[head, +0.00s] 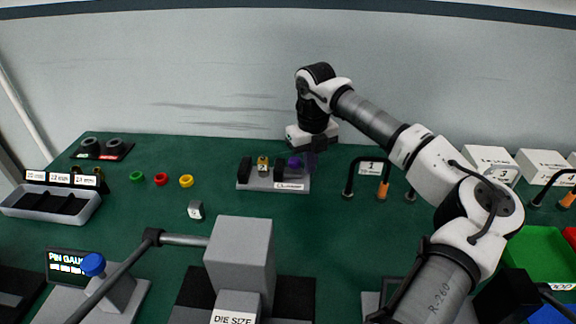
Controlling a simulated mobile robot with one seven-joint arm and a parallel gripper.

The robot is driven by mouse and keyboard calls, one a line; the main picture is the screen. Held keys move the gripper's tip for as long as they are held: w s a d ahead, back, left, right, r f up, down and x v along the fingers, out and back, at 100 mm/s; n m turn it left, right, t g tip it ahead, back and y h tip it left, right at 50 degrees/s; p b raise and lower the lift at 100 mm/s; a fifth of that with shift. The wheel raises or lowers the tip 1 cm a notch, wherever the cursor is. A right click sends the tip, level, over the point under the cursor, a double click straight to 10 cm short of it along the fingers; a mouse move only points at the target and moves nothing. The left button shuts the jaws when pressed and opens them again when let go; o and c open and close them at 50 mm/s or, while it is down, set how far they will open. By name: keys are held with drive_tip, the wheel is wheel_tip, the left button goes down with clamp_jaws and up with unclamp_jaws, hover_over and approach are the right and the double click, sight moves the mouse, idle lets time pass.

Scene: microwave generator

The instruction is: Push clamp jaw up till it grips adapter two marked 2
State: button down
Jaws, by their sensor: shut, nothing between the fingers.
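A grey clamp base (256,185) with a white label on its front stands at the back middle of the green bench. It carries a black left block (244,170) and a black right block (279,171). A small brass-coloured piece (263,165) stands between them; I cannot read a 2 on it. A gap seems to show between the brass piece and the right block. A purple part (295,163) sits at the base's right end. My gripper (310,164) is shut and empty, pointing down beside the purple part. I cannot tell whether they touch.
A large grey block (240,250) stands in front. A stand labelled 1 (370,168) is right of the clamp. The bench just before the clamp is clear.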

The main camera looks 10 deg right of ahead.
sight(297, 160)
drive_tip(key=shift+w+a, duration=0.2)
drive_tip(key=shift+a, duration=0.8)
drive_tip(key=shift+w+a, duration=0.2)
drive_tip(key=shift+a, duration=0.8)
idle(1.9)
drive_tip(key=shift+d, duration=0.45)
drive_tip(key=shift+s+d+r, duration=0.1)
drive_tip(key=shift+r, duration=0.05)
drive_tip(key=shift+d+r+p, duration=0.1)
drive_tip(key=shift+r+p, duration=2.15)
drive_tip(key=shift+r, duration=1.65)
drive_tip(key=shift+s+f, duration=0.1)
